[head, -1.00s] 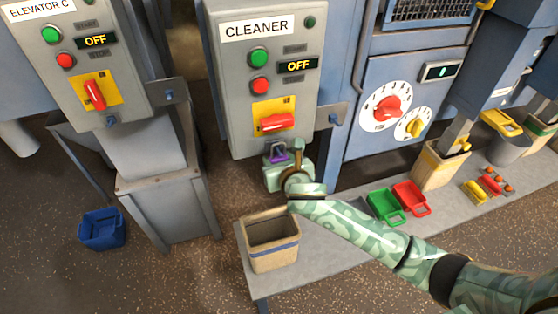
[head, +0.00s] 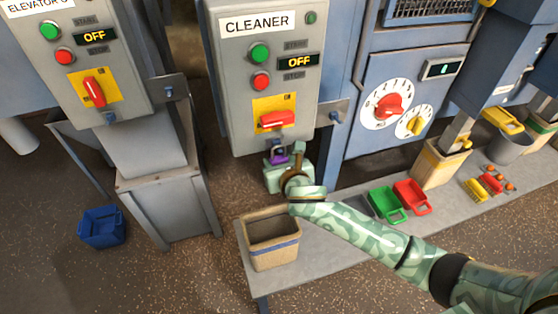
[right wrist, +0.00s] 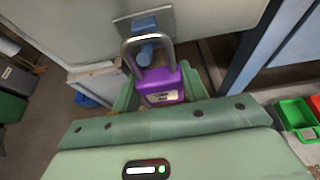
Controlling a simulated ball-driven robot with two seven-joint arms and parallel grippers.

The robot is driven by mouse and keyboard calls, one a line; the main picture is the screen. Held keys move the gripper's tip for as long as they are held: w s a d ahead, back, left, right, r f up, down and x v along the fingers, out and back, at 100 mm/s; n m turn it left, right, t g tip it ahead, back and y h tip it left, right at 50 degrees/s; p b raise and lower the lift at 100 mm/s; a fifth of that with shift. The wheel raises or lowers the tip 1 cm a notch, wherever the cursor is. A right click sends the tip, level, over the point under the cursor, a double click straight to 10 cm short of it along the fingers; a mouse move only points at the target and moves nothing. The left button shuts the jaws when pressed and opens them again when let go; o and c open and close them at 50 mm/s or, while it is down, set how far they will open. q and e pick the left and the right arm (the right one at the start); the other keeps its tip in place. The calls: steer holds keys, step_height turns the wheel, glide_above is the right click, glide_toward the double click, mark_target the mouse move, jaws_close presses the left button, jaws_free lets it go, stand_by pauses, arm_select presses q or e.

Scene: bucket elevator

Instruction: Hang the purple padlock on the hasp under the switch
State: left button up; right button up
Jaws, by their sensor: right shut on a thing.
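The purple padlock (right wrist: 160,90) is upright in the right wrist view, with its grey shackle up. My right gripper (head: 284,164) is shut on its body, just below the grey CLEANER box (head: 225,85). The blue hasp (right wrist: 147,40) projects from a grey plate under the box. The shackle overlaps the hasp's blue end in the right wrist view; I cannot tell whether it hangs on it or is only in front. In the head view the padlock (head: 279,157) is small and partly hidden by the gripper. The red switch (head: 277,119) sits on a yellow plate above. My left gripper is not in view.
A tan bin (head: 270,245) stands on the grey bench (head: 330,250) below my right arm. Green (head: 387,204) and red (head: 412,196) scoops lie to its right. The ELEVATOR C box (head: 75,65) is at left. A blue bucket (head: 102,227) is on the floor.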

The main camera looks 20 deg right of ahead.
steer(key=o, duration=1.1)
steer(key=s+p, duration=0.1)
steer(key=s, duration=0.2)
steer(key=s+p, duration=0.2)
steer(key=s, duration=0.1)
steer(key=s+p, duration=0.2)
steer(key=s, duration=0.2)
steer(key=shift+d+f, duration=0.15)
steer(key=shift+f, duration=0.1)
stand_by(0.6)
